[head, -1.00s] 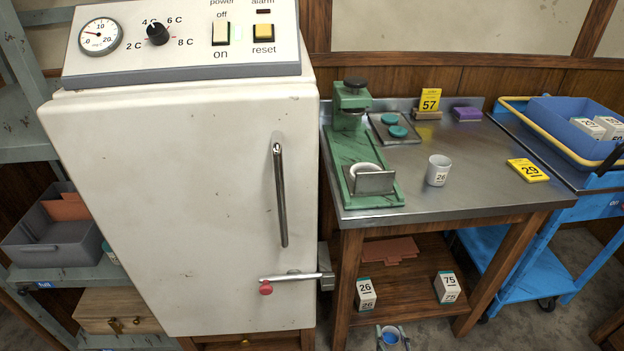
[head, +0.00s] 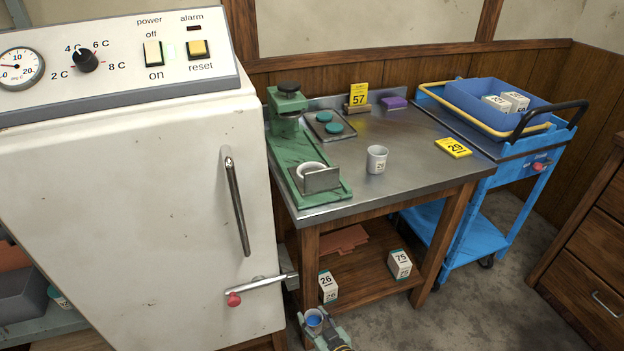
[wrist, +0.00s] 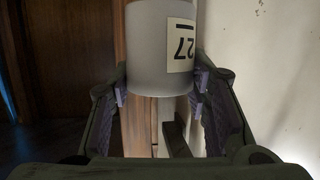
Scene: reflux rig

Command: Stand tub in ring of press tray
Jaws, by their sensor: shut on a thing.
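My gripper (head: 325,330) is low in the head view, below the front of the steel bench. It is shut on a grey-white tub (head: 314,319) with blue inside. In the wrist view the tub (wrist: 147,50) sits between the fingers (wrist: 160,88), its label reading 27 upside down in the picture. The green press (head: 286,103) stands at the bench's left end. The ring looks empty. The held tub is well below and apart from the tray.
Another tub (head: 376,160), marked 26, stands on the bench (head: 410,140), right of the press. Yellow tag 29 (head: 453,148) lies beyond it. Boxes 26 (head: 327,287) and 75 (head: 399,264) stand on the lower shelf. The white cabinet's latch (head: 262,284) juts out near my gripper.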

